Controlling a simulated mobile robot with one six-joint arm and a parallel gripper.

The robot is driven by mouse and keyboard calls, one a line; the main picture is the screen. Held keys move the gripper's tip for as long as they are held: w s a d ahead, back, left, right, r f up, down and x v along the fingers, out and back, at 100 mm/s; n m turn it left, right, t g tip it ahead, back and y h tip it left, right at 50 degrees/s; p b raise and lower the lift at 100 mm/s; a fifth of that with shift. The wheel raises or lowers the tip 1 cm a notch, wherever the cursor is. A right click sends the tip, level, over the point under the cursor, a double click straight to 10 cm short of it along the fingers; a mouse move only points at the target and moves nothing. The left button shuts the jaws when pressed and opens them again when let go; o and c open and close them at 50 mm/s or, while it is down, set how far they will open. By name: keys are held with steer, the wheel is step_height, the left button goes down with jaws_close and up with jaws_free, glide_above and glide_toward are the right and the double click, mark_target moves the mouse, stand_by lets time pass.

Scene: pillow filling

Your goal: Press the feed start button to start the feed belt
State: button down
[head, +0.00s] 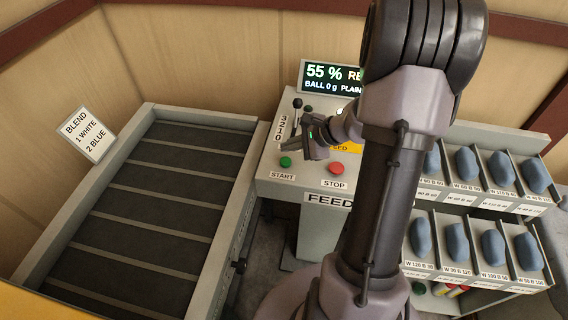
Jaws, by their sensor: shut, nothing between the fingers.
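The green start button (285,162) is on the left of the grey feed control panel (305,182), above the word START. The red stop button (336,167) is to its right, above the word STOP. My gripper (291,153) is shut and empty, with its tips close to the start button; I cannot tell whether they touch it. The feed belt (160,190) is a dark slatted bed in a grey frame left of the panel, and no items show on it. A lever (297,103) stands behind my gripper. My arm hides part of the panel.
A display (331,78) behind the panel reads 55 % and BALL 0 g PLAIN, partly covered by my arm. A sign (88,135) reads BLEND 1 WHITE 2 BLUE. Racks (476,278) with several blue pieces stand at right. Open space is above the belt.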

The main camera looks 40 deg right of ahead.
mark_target(289, 162)
step_height(289, 162, down, 2)
steer(key=shift+w+d+f+b, duration=0.1)
steer(key=shift+w+b, duration=0.05)
steer(key=shift+b, duration=0.35)
steer(key=shift+s+a+f, duration=0.1)
steer(key=shift+s+a, duration=0.15)
steer(key=shift+d, duration=0.1)
steer(key=shift+w, duration=0.1)
stand_by(1.1)
steer(key=shift+f+b, duration=0.4)
steer(key=shift+b, duration=0.5)
